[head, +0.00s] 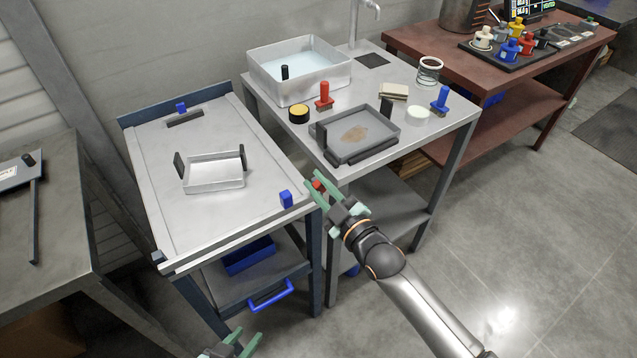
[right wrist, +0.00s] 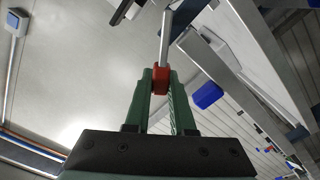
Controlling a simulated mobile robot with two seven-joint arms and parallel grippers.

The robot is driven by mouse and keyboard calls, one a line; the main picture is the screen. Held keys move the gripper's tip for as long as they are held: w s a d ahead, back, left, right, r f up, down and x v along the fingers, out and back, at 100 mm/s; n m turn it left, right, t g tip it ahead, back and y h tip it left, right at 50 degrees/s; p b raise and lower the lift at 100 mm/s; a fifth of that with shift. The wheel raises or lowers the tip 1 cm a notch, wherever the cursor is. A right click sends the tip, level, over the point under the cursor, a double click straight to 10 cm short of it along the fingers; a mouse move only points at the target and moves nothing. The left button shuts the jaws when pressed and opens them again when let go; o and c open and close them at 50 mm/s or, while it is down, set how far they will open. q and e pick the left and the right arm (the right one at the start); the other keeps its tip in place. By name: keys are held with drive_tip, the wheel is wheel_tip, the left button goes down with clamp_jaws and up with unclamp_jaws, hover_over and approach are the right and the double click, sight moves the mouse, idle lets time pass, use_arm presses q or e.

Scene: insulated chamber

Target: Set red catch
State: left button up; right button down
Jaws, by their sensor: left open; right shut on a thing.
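The red catch (head: 318,185) is a small red piece at the front right corner of the white-topped blue bench (head: 215,245). My right gripper (head: 315,182) is shut on it, with green fingers on either side. In the right wrist view the red piece (right wrist: 161,80) sits between the fingertips, and a thin grey bar runs from it. Whether the catch is fully set cannot be told. A blue catch (head: 286,199) stands close by on the bench's right edge, and another blue catch (head: 181,107) is at the back. My left gripper (head: 236,347) is open and empty at the bottom edge.
The steel table to the right holds a water basin (head: 300,85), a grey tray (head: 360,150), a red stamp-like tool (head: 324,100) and a blue one (head: 441,98).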

drive_tip(key=c, duration=0.8)
unclamp_jaws()
drive_tip(key=shift+o, duration=0.2)
drive_tip(key=shift+s+d, duration=0.1)
drive_tip(key=v, duration=1.2)
drive_tip(key=shift+s, duration=0.15)
